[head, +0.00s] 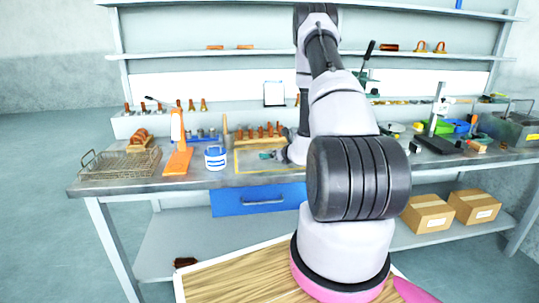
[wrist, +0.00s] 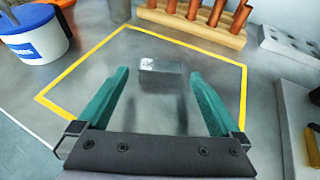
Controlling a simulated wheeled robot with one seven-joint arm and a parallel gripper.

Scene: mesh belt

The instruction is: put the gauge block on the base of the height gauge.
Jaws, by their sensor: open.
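The gauge block (wrist: 160,75) is a small grey metal block with a marked light face. It lies inside the yellow outline on the steel bench, ahead of and between my fingertips in the wrist view. My gripper (wrist: 161,80) is open, with teal fingers on either side and nothing held. In the head view my gripper (head: 268,155) is low over the yellow-outlined area, and the block cannot be made out there. What looks like the height gauge, an upright pale column (head: 437,105) on a dark flat base (head: 437,145), stands on the bench at the right.
A white and blue tub (head: 215,158) and an orange stand (head: 178,150) are left of the outline. A wooden rack of brown pegs (wrist: 195,22) stands behind it. A wire basket (head: 120,163) is at the far left. Blue and green bins (head: 455,127) lie near the gauge.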

